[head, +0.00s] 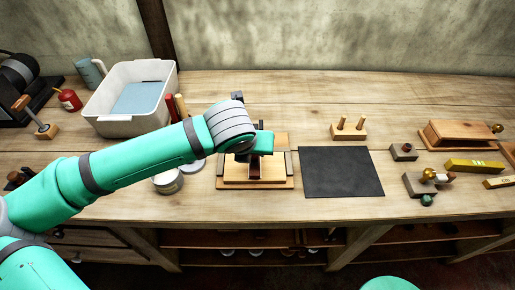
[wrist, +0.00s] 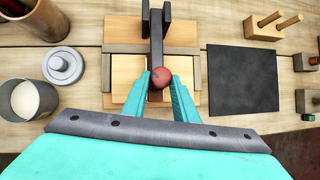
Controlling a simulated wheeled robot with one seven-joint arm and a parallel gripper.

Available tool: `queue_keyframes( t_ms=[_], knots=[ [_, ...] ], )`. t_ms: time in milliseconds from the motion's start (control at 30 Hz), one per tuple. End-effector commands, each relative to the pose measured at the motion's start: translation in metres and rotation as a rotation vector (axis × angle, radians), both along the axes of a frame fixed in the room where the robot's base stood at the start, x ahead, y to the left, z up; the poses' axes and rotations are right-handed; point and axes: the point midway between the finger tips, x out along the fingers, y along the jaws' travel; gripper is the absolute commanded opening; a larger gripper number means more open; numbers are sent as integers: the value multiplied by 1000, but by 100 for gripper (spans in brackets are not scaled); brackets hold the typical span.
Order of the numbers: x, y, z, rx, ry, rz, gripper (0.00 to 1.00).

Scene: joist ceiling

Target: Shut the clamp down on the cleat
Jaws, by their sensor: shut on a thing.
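The clamp's dark lever (wrist: 156,38) runs toward me over the wooden fixture and ends in a red ball knob (wrist: 158,78). My gripper (wrist: 159,88) has its two teal fingers closed against the sides of this knob. In the head view my gripper is above the fixture board (head: 282,141), and my wrist hides most of the lever.
A black mat (head: 340,172) lies right of the fixture, with a two-peg block (head: 348,130) behind it. A jar (head: 168,181) and a grey lid (wrist: 62,66) are close on the left. A white tub (head: 100,106) stands back left. Small blocks and tools lie at the right.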

Motion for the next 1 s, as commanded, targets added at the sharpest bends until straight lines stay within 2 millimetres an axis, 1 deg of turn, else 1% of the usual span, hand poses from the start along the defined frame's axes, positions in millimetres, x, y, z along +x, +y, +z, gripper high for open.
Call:
queue_keyframes(
  t_ms=[33,200,667,700,767,800,1000],
  knots=[
    [-5,-2,-9,-3,21,-4,0],
    [-4,-2,-17,-3,25,-3,0],
    [-3,-2,-19,-4,24,-4,0],
    [-3,-1,-19,-4,24,-4,28],
    [-3,-1,-18,-4,24,-4,43],
    [-2,0,-18,-3,22,-2,45],
    [0,3,-16,-1,17,4,45]
  ],
)
